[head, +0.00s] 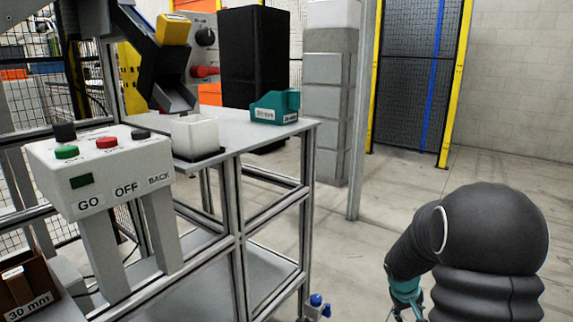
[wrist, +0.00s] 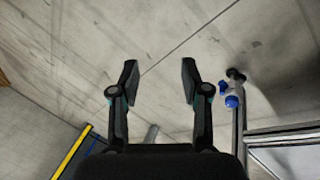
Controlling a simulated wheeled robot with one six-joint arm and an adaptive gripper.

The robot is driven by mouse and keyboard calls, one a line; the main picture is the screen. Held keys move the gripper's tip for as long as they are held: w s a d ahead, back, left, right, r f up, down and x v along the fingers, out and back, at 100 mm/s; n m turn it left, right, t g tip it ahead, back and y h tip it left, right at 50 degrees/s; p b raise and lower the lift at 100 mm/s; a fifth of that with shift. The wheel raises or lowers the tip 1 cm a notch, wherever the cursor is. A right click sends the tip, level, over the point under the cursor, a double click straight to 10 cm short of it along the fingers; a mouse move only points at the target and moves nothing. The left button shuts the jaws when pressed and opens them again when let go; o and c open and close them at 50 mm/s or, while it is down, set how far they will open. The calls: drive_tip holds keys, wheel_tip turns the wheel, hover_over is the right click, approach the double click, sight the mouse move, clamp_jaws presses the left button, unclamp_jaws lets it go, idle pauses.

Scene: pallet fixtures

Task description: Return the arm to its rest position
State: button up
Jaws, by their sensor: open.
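My gripper (wrist: 157,85) is open and empty in the wrist view, its two dark fingers apart over bare concrete floor. In the head view my arm is folded at the lower right, and only part of my gripper (head: 408,298) shows low beside it, to the right of the workbench. Nothing touches the fingers. The rest of the gripper is hidden or cut off in the head view.
A metal-frame bench (head: 240,134) at left carries a white container (head: 195,136) and a teal bin (head: 275,107). A button box (head: 105,165) stands in front. A blue-tipped bench foot (wrist: 231,101) is right of my fingers. A grey post (head: 358,120) stands mid-view; floor at right is clear.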

drive_tip(key=s+a+r+t+y, duration=0.1)
drive_tip(key=s+a+r, duration=0.4)
drive_tip(key=s+r, duration=0.2)
drive_tip(key=s+a+r+m+t+y, duration=0.1)
drive_tip(key=s+a+r, duration=0.5)
drive_tip(key=s, duration=0.5)
drive_tip(key=s+a+r+t+y, duration=0.1)
drive_tip(key=s+a+r, duration=0.5)
drive_tip(key=s+r, duration=0.2)
drive_tip(key=shift+s+r+t+y+p, duration=0.3)
drive_tip(key=shift+s+r+y+p, duration=0.1)
drive_tip(key=shift+r, duration=0.3)
